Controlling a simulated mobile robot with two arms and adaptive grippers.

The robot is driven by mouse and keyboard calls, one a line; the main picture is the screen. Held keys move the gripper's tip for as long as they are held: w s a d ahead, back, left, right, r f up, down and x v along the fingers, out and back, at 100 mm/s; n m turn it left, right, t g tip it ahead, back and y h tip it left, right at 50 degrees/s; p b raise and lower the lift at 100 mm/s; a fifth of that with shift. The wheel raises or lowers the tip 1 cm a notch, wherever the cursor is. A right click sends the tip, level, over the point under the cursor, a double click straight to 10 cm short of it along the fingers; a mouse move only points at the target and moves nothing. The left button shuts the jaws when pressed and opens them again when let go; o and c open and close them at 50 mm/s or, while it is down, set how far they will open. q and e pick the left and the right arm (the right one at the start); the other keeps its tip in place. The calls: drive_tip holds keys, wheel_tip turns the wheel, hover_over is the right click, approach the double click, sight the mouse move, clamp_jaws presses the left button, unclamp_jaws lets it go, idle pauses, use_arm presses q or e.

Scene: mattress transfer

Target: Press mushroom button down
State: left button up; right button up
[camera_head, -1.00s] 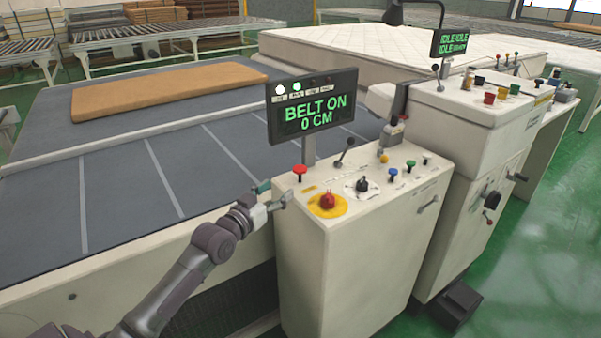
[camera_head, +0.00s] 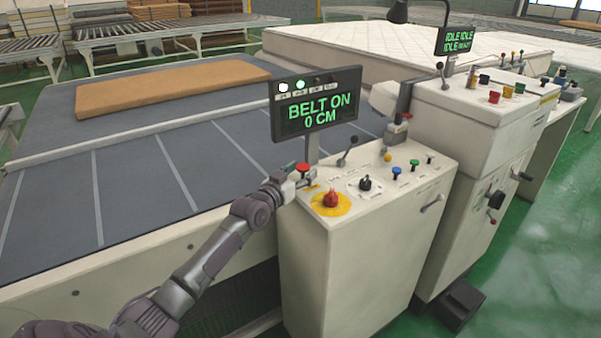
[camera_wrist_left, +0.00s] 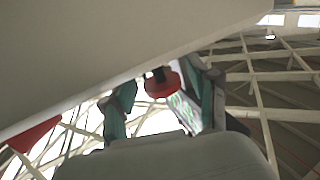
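A red mushroom-shaped button (camera_head: 303,167) stands on a stem at the back left corner of the near console's top. A second red mushroom button (camera_head: 331,197) sits on a yellow round plate nearer the front. My left gripper (camera_head: 299,180) is at the console's left edge, right at the back red button, partly covering its base. In the left wrist view, the red button (camera_wrist_left: 164,84) shows between the two parted fingers of the left gripper (camera_wrist_left: 160,92). Whether a finger touches it, I cannot tell. My right gripper is not in view.
The cream console (camera_head: 350,265) carries a black knob (camera_head: 365,184), a lever and small coloured buttons. Its screen (camera_head: 316,103) reads BELT ON, 0 CM. A tan slab (camera_head: 170,88) lies on the grey belt (camera_head: 110,185). A taller console (camera_head: 465,130) stands at right.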

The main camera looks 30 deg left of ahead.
use_arm(q)
clamp_jaws()
drive_tip(key=shift+f+b, duration=0.65)
drive_tip(key=shift+f, duration=0.2)
drive_tip(key=shift+o, duration=1.4)
unclamp_jaws()
drive_tip(key=shift+r, duration=0.1)
drive_tip(key=s, duration=1.2)
